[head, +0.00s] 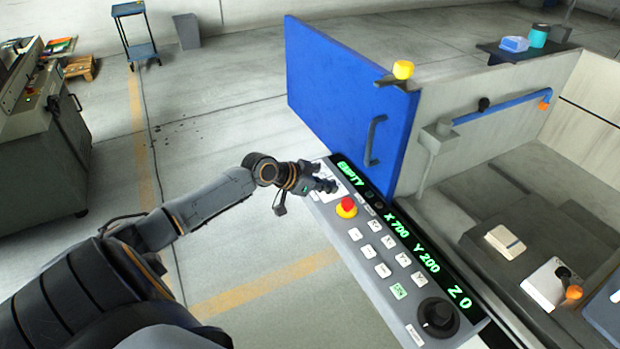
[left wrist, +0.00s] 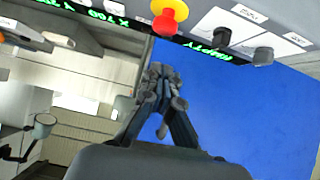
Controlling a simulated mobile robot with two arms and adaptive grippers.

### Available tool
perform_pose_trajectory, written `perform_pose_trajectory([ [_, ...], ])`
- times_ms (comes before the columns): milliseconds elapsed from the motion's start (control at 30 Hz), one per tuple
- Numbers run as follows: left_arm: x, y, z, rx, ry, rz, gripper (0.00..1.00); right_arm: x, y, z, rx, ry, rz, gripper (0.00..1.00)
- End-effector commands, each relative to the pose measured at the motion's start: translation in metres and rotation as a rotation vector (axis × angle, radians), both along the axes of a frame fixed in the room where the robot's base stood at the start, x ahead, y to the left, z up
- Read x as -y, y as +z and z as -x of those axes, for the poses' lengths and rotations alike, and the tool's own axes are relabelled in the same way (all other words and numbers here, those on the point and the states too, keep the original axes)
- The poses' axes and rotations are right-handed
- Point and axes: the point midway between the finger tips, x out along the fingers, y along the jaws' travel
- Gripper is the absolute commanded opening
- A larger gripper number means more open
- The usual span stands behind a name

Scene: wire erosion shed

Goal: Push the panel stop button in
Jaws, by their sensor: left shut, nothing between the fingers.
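The panel stop button (head: 346,207) is a red mushroom cap on a yellow collar, on the grey control panel (head: 365,275). In the left wrist view the stop button (left wrist: 168,15) shows at the top edge, above the fingertips. My left gripper (head: 328,184) is shut and empty, over the far end of the panel, a little beyond the button. In the left wrist view my left gripper (left wrist: 160,75) points up with its fingers together, and a gap shows between fingertips and button. My right gripper is not in view.
Other panel controls include a large black knob (head: 438,315) and several white keys. An open blue door (head: 350,100) stands behind the panel. The machine's work area (head: 540,220) lies to the right. Clear floor lies left of the panel.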

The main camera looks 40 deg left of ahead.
Motion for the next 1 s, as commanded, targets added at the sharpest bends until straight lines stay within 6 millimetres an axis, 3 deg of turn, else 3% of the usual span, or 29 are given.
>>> perform_pose_trajectory([
  [100,-0.009,0.014,0.020,0.001,-0.002,-0.005,0.00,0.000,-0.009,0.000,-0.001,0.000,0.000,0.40],
  [333,-0.018,0.034,0.039,0.006,0.000,-0.001,0.00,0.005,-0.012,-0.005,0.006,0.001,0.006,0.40],
  [1000,-0.019,0.040,0.043,0.009,0.000,0.001,0.00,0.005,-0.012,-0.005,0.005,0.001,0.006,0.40],
])
